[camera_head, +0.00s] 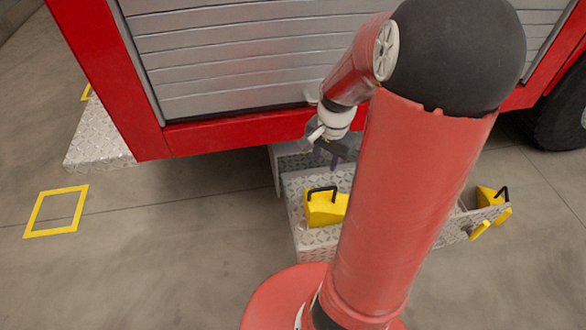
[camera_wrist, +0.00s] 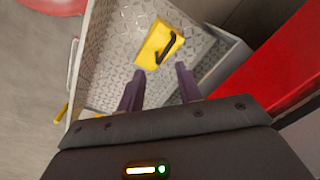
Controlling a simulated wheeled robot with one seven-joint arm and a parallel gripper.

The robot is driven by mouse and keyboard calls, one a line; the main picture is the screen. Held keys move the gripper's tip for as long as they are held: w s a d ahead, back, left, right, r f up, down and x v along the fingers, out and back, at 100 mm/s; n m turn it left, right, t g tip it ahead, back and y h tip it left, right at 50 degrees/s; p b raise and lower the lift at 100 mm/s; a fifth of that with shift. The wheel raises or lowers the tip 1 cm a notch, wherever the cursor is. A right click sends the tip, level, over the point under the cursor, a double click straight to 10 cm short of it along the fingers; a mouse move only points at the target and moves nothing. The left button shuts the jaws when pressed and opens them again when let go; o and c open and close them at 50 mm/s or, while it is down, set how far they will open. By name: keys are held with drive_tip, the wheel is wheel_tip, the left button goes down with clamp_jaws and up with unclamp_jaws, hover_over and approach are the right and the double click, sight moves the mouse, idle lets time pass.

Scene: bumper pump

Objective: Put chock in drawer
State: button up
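A yellow chock (camera_head: 323,210) with a black handle lies inside the left part of the open metal drawer (camera_head: 297,232). The wrist view also shows this chock (camera_wrist: 152,46) on the patterned drawer floor (camera_wrist: 112,62). My gripper (camera_head: 331,163) is above the drawer, behind the chock. In the wrist view my gripper (camera_wrist: 160,77) has its two dark fingers apart with nothing between them. The chock is just beyond the fingertips and looks free of them. A second yellow chock (camera_head: 488,197) with a black handle shows at the drawer's right end. My arm hides the drawer's middle.
The red truck body (camera_head: 235,131) with its grey shutter (camera_head: 230,55) stands behind and above the drawer. Yellow handles (camera_head: 480,230) are on the drawer's front right. A yellow square (camera_head: 57,210) marks the floor at left. The floor in front is clear.

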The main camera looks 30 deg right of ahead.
drive_tip(key=s+a+r+n+t, duration=0.4)
drive_tip(key=s+a+r+n, duration=0.7)
drive_tip(key=a+r, duration=0.4)
drive_tip(key=shift+s+a+r+n+t, duration=0.2)
drive_tip(key=shift+s+r+n+t, duration=0.2)
drive_tip(key=shift+r+n, duration=0.1)
